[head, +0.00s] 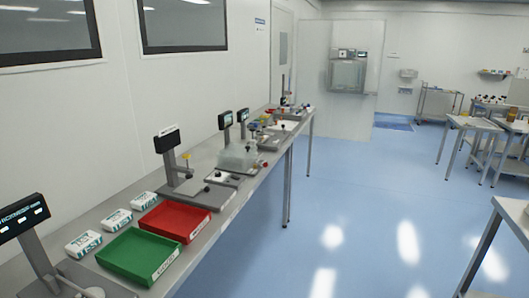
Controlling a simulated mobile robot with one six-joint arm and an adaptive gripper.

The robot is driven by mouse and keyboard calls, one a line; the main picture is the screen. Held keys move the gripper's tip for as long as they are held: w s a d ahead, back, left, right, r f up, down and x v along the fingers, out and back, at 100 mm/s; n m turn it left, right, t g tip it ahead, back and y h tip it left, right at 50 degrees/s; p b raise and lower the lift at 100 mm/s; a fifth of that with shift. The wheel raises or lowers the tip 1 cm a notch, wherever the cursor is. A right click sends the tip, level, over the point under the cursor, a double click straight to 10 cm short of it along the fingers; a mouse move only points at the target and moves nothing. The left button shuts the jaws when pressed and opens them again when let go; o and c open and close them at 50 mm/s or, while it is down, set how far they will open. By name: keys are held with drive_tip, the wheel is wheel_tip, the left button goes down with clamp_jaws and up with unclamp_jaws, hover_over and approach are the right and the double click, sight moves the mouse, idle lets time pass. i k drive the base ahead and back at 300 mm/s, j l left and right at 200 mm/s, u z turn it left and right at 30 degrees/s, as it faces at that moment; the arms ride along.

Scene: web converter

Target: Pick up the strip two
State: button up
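My gripper is not in view, and no part of my arm can be made out. I cannot tell any object in the head view as strip two; no label for it is readable. Three white packs with teal lettering lie along the wall side of the bench: a near pack (83,244), a middle pack (117,219) and a far pack (144,201). A green tray (112,276) and a red tray (151,230) stand beside them towards the bench's front edge. Both trays look empty and bear white labels on their front.
A long grey bench (230,217) runs along the left wall. A display stand (40,250) is at the near left. Another station (183,180) and a clear box (238,156) stand farther along. The blue floor to the right is open; a table (510,215) edges in at right.

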sight(260, 139)
drive_tip(key=i+l+z, duration=0.15)
drive_tip(key=i, duration=0.45)
drive_tip(key=i+l+z, duration=0.15)
drive_tip(key=i, duration=0.45)
drive_tip(key=i+l+z, duration=0.15)
drive_tip(key=i, duration=0.45)
drive_tip(key=i+u, duration=0.1)
drive_tip(key=i, duration=0.55)
drive_tip(key=i+l+u, duration=0.1)
drive_tip(key=i, duration=0.6)
drive_tip(key=i+l+u, duration=0.1)
drive_tip(key=i, duration=0.55)
drive_tip(key=i+j+u, duration=0.2)
drive_tip(key=i+u, duration=1.1)
